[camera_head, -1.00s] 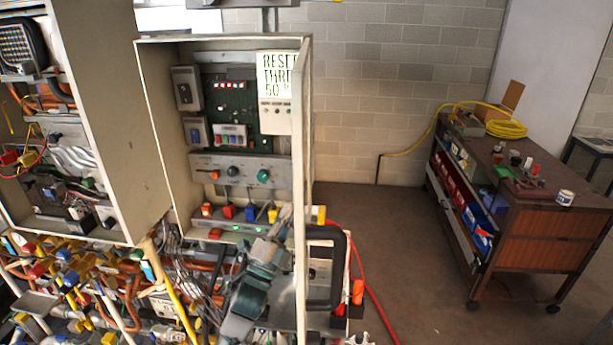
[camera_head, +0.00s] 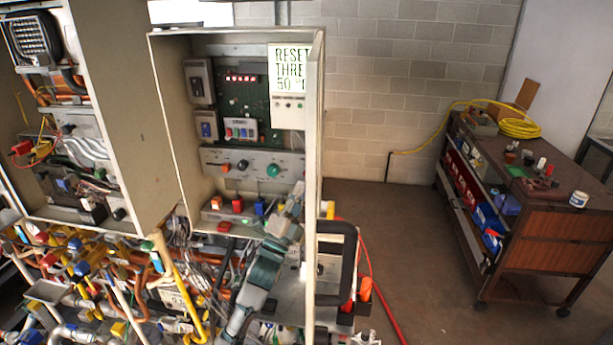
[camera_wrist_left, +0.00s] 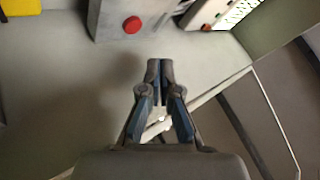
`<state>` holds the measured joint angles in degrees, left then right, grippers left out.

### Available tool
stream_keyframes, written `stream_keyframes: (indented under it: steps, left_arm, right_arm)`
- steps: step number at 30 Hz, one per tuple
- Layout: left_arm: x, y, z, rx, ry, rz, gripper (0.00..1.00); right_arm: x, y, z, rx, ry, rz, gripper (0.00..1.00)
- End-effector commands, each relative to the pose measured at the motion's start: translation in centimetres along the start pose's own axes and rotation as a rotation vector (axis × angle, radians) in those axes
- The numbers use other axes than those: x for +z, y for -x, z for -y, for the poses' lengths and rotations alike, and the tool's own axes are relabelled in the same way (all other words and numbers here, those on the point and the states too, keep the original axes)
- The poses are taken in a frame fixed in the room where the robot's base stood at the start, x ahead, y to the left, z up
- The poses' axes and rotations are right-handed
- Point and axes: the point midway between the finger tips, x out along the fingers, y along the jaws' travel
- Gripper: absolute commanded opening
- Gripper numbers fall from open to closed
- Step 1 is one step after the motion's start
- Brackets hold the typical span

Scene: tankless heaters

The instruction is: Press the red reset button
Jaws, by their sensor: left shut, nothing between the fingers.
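A round red button (camera_wrist_left: 132,25) on a grey box shows near the top of the left wrist view. I cannot tell surely which part it is in the head view. The open cabinet (camera_head: 163,120) there holds a green circuit board, a knob panel (camera_head: 250,163) and a partly cut-off sign reading "RESET" (camera_head: 290,68). My left gripper (camera_head: 298,190) reaches up from below into the cabinet's lower right, beside its right edge. In the wrist view its fingertips (camera_wrist_left: 160,64) are together and empty, below and right of the red button, apart from it in the picture. My right gripper is not in view.
Coloured blocks (camera_head: 237,204) line the cabinet's lower ledge. Dense pipes and valves (camera_head: 80,270) fill the lower left. A red hose (camera_head: 372,280) runs on the floor to the right. A brown cart (camera_head: 550,238) stands at the far right, with open floor before it.

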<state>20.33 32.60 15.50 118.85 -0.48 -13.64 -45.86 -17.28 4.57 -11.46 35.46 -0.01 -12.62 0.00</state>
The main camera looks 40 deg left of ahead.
Motion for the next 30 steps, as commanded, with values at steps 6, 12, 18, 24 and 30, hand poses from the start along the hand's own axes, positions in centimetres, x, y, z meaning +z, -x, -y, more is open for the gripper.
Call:
stream_keyframes:
  steps: [6,12,18,24,30]
  left_arm:
    - [1.1,-1.6,-1.1,0.000,-0.001,0.001,0.00]
    - [1.4,-2.2,-1.5,-0.001,-0.001,-0.001,0.00]
    - [1.5,-2.2,-1.6,-0.001,-0.001,-0.001,0.00]
    - [1.5,-2.2,-1.6,0.000,0.000,-0.001,0.00]
    - [1.5,-2.2,-1.6,0.000,0.000,0.000,0.00]
  right_arm:
    - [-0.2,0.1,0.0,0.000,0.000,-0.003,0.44]
    - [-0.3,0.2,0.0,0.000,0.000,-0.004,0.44]
    - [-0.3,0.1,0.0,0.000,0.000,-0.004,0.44]
    - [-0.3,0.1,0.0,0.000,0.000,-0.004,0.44]
    - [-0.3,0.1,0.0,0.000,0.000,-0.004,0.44]
